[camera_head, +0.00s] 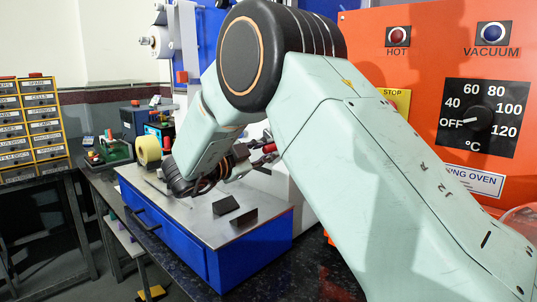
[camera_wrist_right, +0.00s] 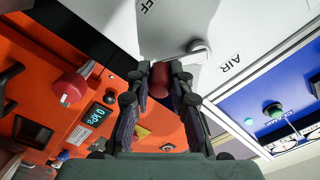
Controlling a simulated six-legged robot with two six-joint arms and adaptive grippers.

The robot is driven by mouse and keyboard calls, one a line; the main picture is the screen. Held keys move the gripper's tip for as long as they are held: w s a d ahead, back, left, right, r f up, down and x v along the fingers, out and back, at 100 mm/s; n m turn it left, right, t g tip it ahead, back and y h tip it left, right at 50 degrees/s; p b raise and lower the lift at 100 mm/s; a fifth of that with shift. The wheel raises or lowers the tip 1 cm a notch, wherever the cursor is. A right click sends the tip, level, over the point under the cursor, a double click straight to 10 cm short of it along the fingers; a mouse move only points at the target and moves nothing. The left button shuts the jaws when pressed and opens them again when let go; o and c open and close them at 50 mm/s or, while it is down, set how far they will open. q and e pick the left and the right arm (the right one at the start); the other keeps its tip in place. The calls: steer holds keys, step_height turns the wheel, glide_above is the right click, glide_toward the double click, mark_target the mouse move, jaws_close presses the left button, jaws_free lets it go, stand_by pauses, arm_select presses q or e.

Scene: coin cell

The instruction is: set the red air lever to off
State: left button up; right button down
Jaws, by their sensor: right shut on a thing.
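The red air lever (camera_wrist_right: 159,80) shows its red grip between my right gripper's fingertips in the right wrist view. Its pale pivot (camera_wrist_right: 199,51) is on a light grey panel, just up and right of the grip, with the word AIR to the right and an OFF label, partly cut off, above left. My right gripper (camera_wrist_right: 160,76) is shut on the red grip, one finger on each side. In the head view my right gripper (camera_head: 236,165) is small and partly hidden by my own arm; a red part shows near its tips, and the lever is unclear there. My left gripper is out of view.
A blue panel with a green knob (camera_wrist_right: 275,110) is at right in the wrist view. At left, an orange panel has a red knob (camera_wrist_right: 70,86) and a kPa display (camera_wrist_right: 95,118). A steel-topped blue cabinet (camera_head: 170,235) stands below my gripper in the head view.

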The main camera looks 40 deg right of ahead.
steer(key=shift+w+a+f+m+b, duration=0.1)
steer(key=shift+w+f+m+b, duration=0.45)
steer(key=shift+m+b, duration=1.3)
steer(key=shift+w+f+m+b, duration=0.2)
steer(key=shift+w+m+b, duration=0.7)
steer(key=shift+m+b, duration=0.95)
steer(key=shift+w+a+f+m+b, duration=0.1)
steer(key=shift+w+f+m+b, duration=0.45)
steer(key=shift+m+b, duration=1.25)
steer(key=shift+w+r+m+p, duration=0.15)
steer(key=shift+m+p, duration=0.25)
steer(key=shift+m, duration=0.1)
steer(key=c, duration=1.2)
jaws_free()
steer(key=shift+a, duration=0.1)
